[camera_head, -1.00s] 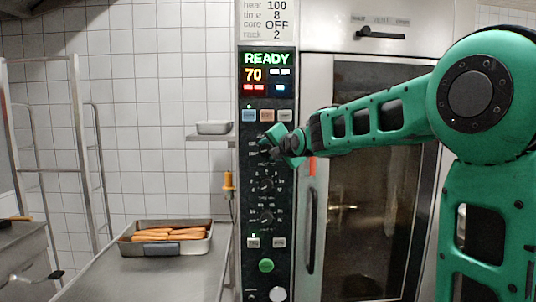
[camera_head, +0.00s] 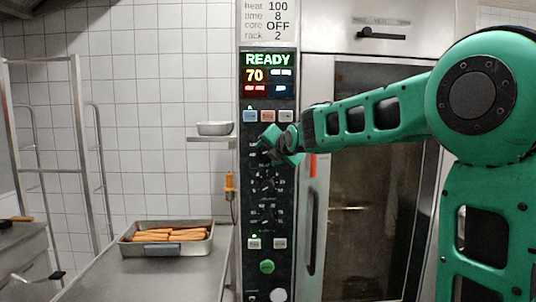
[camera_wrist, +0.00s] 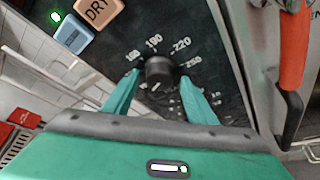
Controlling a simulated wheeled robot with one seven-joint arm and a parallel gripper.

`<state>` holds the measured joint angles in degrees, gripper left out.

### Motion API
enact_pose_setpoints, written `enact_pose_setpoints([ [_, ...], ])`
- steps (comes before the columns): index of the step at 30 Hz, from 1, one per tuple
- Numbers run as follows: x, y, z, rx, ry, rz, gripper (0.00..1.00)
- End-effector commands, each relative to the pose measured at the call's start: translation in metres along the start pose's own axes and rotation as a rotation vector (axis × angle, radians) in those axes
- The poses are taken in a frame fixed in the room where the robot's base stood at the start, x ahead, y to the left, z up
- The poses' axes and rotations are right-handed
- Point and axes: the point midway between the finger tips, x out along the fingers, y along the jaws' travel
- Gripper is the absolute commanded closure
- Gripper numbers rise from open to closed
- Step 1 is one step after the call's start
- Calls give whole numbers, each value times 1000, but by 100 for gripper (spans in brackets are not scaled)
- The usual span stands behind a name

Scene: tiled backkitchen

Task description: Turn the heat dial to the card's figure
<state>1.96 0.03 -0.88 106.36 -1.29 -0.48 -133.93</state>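The heat dial (camera_wrist: 160,71) is a dark round knob on the black oven panel, with figures such as 190, 220 and 250 printed around it. My gripper (camera_wrist: 161,78) has its two green fingers on either side of the knob, with a gap showing on each side. In the head view my gripper (camera_head: 268,147) is at the panel's upper dial and hides most of it. The card (camera_head: 267,20) above reads heat 100, time 8, core OFF, rack 2. The display (camera_head: 267,75) reads READY and 70. The knob's pointer is not clear to me.
Push buttons (camera_head: 267,116) sit just above the dial, and two more dials (camera_head: 267,185) lie below. The oven door (camera_head: 375,180) with its handle is at the right. A pan of sausages (camera_head: 168,250) stands on the steel counter at the left.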

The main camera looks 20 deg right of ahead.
Motion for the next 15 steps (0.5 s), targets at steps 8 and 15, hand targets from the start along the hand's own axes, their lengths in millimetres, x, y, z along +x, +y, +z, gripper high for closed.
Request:
enact_pose_setpoints([
  [8,-2,1,5,1,-9,3,48],
  [15,-22,2,6,1,-12,4,48],
])
